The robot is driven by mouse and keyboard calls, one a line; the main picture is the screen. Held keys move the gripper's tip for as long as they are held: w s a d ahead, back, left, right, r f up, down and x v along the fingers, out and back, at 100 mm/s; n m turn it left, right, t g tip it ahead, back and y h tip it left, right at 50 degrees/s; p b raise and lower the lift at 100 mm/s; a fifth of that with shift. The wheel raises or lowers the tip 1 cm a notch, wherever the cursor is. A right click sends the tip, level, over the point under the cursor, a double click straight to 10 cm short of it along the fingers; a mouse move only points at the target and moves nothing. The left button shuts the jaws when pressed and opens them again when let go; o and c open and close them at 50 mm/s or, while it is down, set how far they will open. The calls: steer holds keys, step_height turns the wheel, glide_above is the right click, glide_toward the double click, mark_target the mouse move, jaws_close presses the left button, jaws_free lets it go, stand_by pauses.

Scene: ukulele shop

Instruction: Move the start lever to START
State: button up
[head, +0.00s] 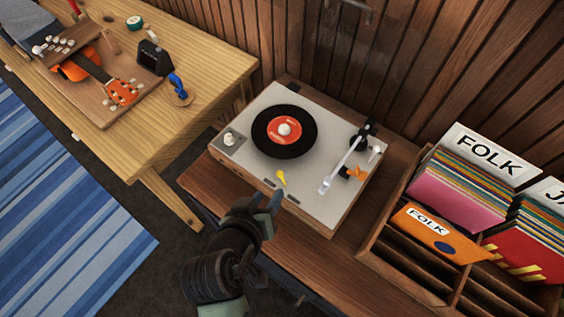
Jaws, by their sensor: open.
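A turntable (240,172) with a light grey top stands on a brown wooden cabinet. A small yellow lever (281,178), which looks like the start lever, sits near its front edge. Two small dark plates (268,182) lie on either side of the lever; their lettering is too small to read, so I cannot tell which is START. A black record with a red label (284,131) lies on the platter. The white tonearm (341,166) is to the right of the record. My gripper (265,197) is open and empty, just in front of the lever and apparently apart from it.
A white knob (229,139) is at the turntable's left corner, and an orange piece (353,173) is by the tonearm. A wooden record crate (378,234) stands at right. A workbench (205,75) with a ukulele (95,72) is at left. A plank wall rises behind.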

mark_target(281, 175)
steer(key=x, duration=1.2)
steer(key=shift+w+f, duration=0.15)
jaws_close()
